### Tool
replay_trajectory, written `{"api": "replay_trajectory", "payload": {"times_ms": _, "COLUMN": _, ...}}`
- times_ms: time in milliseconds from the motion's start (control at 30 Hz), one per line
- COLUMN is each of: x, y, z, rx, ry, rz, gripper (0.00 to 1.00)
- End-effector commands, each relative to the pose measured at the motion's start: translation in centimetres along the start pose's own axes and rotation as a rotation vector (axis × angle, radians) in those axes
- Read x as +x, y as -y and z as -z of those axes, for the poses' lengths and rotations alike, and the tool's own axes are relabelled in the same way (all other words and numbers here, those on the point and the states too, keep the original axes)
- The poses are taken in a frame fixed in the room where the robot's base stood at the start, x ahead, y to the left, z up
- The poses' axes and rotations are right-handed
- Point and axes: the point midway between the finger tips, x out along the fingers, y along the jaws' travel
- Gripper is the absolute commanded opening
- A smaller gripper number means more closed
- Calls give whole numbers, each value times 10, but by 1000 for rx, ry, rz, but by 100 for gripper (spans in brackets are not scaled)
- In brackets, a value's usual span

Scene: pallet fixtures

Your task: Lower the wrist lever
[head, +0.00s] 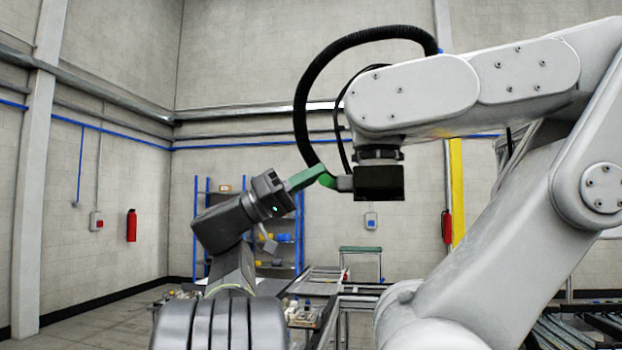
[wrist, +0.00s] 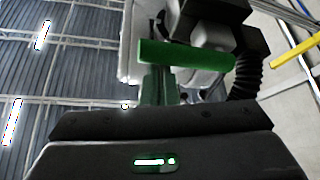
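The wrist lever (head: 325,178) is a short bright green handle. A small grey link joins it to the black wrist block (head: 379,183) of a large white industrial arm. In the wrist view the lever (wrist: 185,55) is a green bar crossing the picture, slightly tilted. My gripper (head: 303,178) reaches up from the lower left, its darker green fingers ending at the lever's left side. In the wrist view my fingers (wrist: 160,85) look close together and the bar hides their tips. I cannot tell whether they grip the lever or only touch it.
The white arm (head: 420,95) fills the right side, with a black hose (head: 303,105) looping above the lever. Work tables (head: 325,280) with small parts stand below. A blue shelf rack (head: 283,235) is at the back. Open air lies left of my gripper.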

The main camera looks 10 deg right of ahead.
Motion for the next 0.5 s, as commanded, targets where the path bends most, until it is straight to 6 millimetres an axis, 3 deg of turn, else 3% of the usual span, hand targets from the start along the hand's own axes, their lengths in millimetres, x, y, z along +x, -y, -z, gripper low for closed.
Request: {"api": "replay_trajectory", "payload": {"times_ms": 500, "x": -6, "y": 2, "z": -2, "rx": -3, "ry": 2, "rz": 1, "gripper": 0}}
